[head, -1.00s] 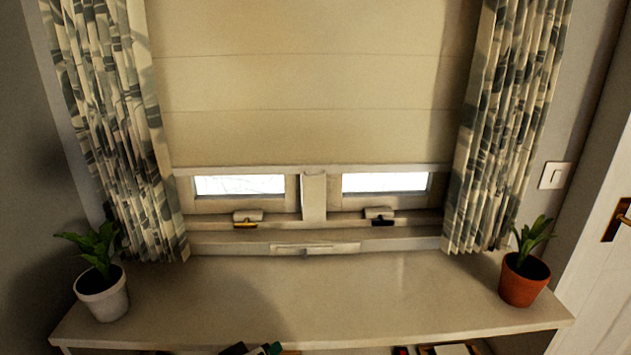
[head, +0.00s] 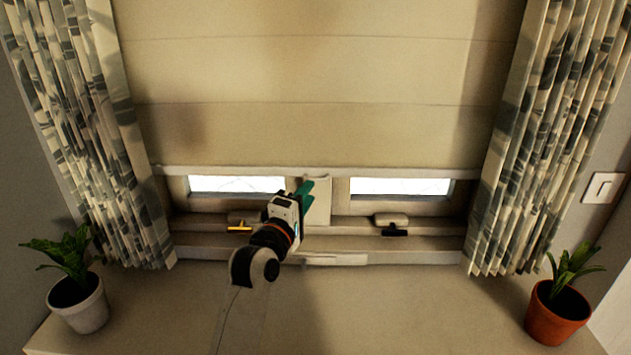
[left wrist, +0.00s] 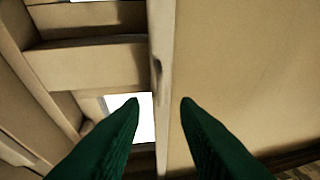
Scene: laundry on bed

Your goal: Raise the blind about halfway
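The beige blind (head: 310,75) hangs low over the window, with its pale bottom rail (head: 400,171) just above two bright strips of glass. My left gripper (head: 307,190) is at the middle of the window, close to the rail. In the left wrist view its green fingers (left wrist: 160,103) are apart and empty. The blind's bottom edge (left wrist: 163,60) runs between the fingertips in that view; I see no contact, and the depth between them is unclear. The blind's top is out of the head view. My right gripper is not in view.
Patterned curtains (head: 85,120) hang on both sides of the window. A plant in a white pot (head: 80,303) stands at left and one in a terracotta pot (head: 556,312) at right. The shelf top between them is clear. Window handles (head: 392,226) sit below the glass.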

